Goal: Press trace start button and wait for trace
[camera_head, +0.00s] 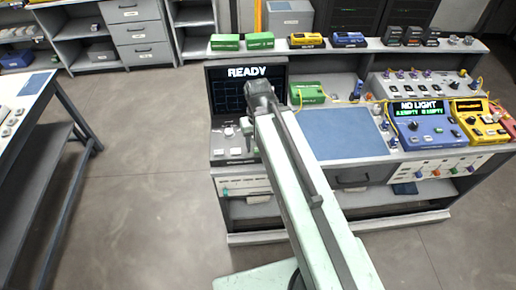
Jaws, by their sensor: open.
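The trace instrument (215,97) stands at the left end of the bench, with a dark screen (232,93) that reads "READY". Below the screen is its sloped control panel (217,144) with several light knobs or buttons. Which one is the trace start button is too small to tell. My arm reaches up from the lower right across the bench front. My gripper (247,138) points down over the right side of this panel, open and empty. It hides part of the panel, and I cannot tell whether it touches anything.
A blue mat (345,134) lies on the bench right of my arm. A blue device (428,126) showing "NO LIGHT" and a yellow device (480,122) stand further right. A green box (307,92) is behind my arm. The floor at left is clear up to another table (40,95).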

